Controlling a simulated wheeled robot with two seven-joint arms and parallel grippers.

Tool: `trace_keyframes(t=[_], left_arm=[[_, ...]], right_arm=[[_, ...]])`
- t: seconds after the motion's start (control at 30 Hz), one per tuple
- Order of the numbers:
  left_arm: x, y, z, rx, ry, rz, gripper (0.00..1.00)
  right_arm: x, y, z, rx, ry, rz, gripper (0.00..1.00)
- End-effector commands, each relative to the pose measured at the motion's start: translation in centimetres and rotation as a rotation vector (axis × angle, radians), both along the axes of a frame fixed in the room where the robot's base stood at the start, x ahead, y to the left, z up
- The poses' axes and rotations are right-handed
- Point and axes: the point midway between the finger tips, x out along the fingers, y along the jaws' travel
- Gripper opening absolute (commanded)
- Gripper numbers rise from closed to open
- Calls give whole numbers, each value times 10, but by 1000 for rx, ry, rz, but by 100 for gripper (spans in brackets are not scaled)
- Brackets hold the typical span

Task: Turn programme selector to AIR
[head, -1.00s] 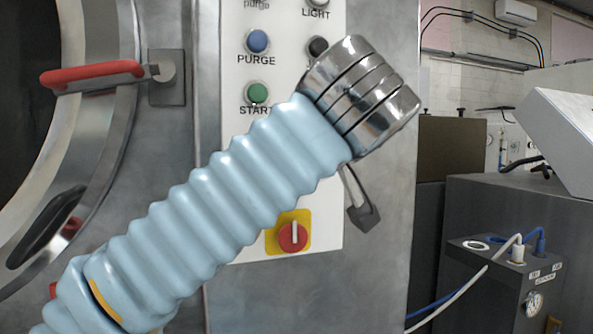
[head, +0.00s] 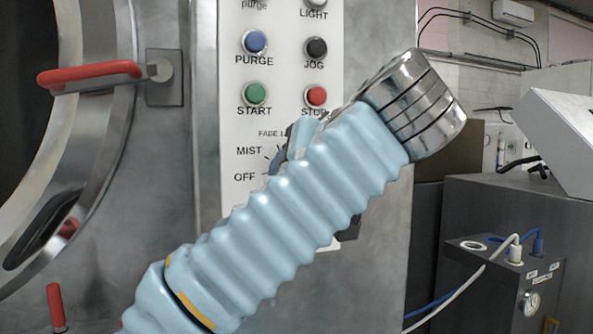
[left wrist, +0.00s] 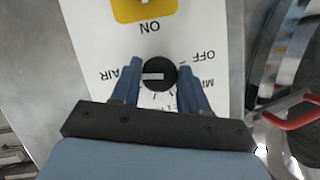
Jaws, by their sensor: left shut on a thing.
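The programme selector is a round black knob (left wrist: 160,73) with a white bar, seen in the left wrist view, which shows the panel upside down. The white bar lies level and reaches to the left, toward the AIR label (left wrist: 117,75). OFF and MIST stand on the other side. My left gripper (left wrist: 160,78) has its two blue fingers shut on the knob, one on each side. In the head view my left arm covers the knob; only part of the gripper (head: 300,138) and the MIST and OFF labels (head: 247,164) show. My right gripper is out of view.
Above the selector are the green START (head: 255,94), red STOP (head: 316,96), blue PURGE (head: 255,41) and black JOG (head: 316,48) buttons. A yellow plate (left wrist: 144,8) lies close by in the wrist view. A red door handle (head: 90,76) sticks out at left.

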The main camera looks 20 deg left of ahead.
Motion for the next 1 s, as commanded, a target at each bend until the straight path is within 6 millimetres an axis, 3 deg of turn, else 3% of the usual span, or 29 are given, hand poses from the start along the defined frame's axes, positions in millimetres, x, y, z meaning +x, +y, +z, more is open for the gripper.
trace_keyframes(t=[0.4,0.43,0.57,1.0], left_arm=[[1,0,1,8,2,-1,14],[0,0,1,8,2,-1,46],[0,0,1,8,2,-1,66],[-3,7,4,6,1,0,67]], right_arm=[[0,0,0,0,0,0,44],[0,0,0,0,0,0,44],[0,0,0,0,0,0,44],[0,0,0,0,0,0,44]])
